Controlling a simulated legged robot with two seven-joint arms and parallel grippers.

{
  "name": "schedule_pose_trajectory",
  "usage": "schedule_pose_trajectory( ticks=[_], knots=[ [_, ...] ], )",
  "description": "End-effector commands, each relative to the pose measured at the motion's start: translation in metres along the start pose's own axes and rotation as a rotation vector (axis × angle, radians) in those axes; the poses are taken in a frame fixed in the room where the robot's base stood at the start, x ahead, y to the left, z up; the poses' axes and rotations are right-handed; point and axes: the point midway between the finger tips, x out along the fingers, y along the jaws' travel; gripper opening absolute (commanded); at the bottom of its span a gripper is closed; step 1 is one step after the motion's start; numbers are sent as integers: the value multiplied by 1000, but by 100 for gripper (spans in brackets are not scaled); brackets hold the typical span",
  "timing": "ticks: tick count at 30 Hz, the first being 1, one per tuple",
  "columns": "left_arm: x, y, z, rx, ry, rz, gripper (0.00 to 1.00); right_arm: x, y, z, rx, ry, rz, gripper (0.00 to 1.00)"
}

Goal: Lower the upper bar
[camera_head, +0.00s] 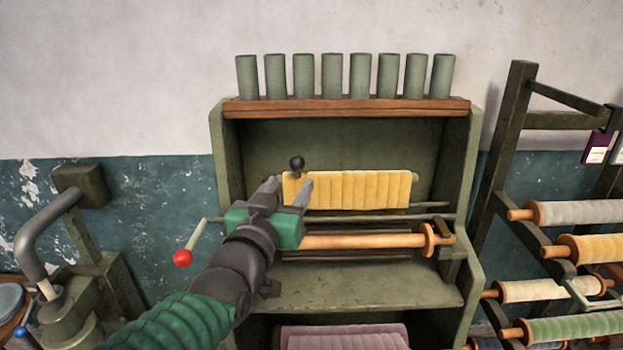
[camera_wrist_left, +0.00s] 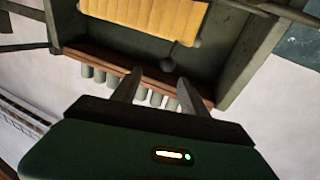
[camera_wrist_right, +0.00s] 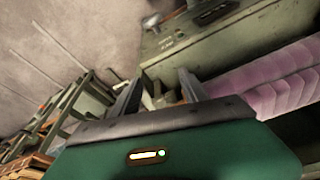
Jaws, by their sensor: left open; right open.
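The upper bar (camera_head: 414,177) runs across the green cabinet, mostly hidden under a ribbed yellow cloth (camera_head: 360,190) draped over it. A black ball knob (camera_head: 297,163) stands at the cloth's left end; it also shows in the left wrist view (camera_wrist_left: 168,64). My left gripper (camera_head: 289,184) is open, its fingertips just below the knob in the picture, with nothing between them. In the left wrist view its fingers (camera_wrist_left: 158,82) point toward the knob and cabinet. My right gripper (camera_wrist_right: 160,88) is open and empty near a pink ribbed cloth (camera_wrist_right: 280,80); it is out of the head view.
Below the cloth are an orange-brown roller (camera_head: 365,241) and a lever with a red ball (camera_head: 182,258). Several green cylinders (camera_head: 332,76) stand on the cabinet top. A rack of cloth rolls (camera_head: 585,247) stands at right, a machine with a curved pipe (camera_head: 40,235) at left.

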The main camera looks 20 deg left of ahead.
Motion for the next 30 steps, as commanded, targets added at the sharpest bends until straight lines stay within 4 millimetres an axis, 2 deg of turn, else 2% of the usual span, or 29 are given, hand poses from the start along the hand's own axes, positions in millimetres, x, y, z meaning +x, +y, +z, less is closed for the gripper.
schedule_pose_trajectory(
  ticks=[1,9,15,20,26,27,30],
  knots=[
    [16,-1,-2,-1,-11,-1,52,-12,0,-3,-1,0,0,52],
    [87,4,-2,2,-10,1,52,-34,-1,-9,-2,2,0,52],
    [126,8,-2,5,-8,1,52,-45,0,-11,-1,2,0,52],
    [138,4,0,3,-7,1,52,-46,0,-12,-1,2,0,52],
    [136,2,0,1,-5,1,52,-46,0,-11,-1,2,0,52],
    [136,2,0,1,-5,1,50,-46,0,-11,-1,2,0,52],
    [137,4,0,2,-5,1,37,-46,0,-11,-1,2,0,52]
  ],
)
